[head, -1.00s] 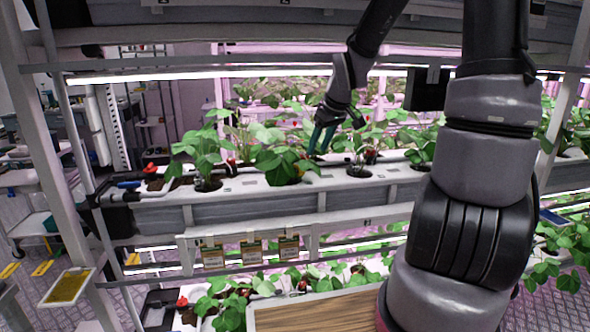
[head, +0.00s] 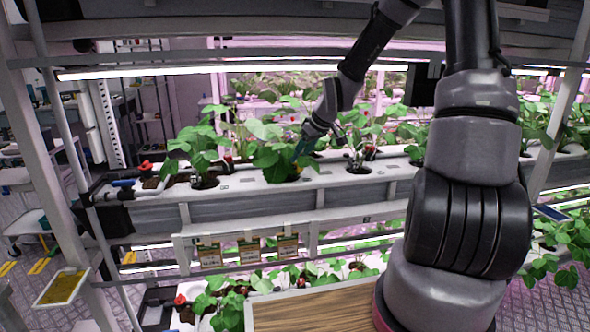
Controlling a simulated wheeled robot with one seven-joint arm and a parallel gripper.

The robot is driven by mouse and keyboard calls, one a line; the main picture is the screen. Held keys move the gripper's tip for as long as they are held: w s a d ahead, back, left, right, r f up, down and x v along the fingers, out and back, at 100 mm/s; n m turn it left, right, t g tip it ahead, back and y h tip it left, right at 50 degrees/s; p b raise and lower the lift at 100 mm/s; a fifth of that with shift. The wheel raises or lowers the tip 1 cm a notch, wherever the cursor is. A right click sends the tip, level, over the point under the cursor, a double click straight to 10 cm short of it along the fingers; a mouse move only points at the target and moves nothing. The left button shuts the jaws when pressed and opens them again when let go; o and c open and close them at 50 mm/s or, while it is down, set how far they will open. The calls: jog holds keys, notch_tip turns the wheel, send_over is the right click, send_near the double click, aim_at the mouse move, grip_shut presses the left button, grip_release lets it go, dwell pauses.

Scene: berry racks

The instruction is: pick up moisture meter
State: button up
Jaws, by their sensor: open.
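I cannot make out the moisture meter for certain. A small red-and-dark item (head: 370,152) stands by the planting hole to the right of my gripper. Another small red item (head: 228,160) is between the plants to the left. Both are too small to identify.
More strawberry plants (head: 203,150) stand along the channel. A lit tube (head: 200,70) and a shelf run above it. Tags (head: 250,250) hang on the front rail. A wooden board (head: 325,308) is below in front, and a yellow card (head: 62,287) hangs at the left post.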

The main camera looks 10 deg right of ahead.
aim_at(295, 174)
jog(key=shift+x, duration=2.6)
jog(key=shift+w+r, duration=0.15)
grip_shut()
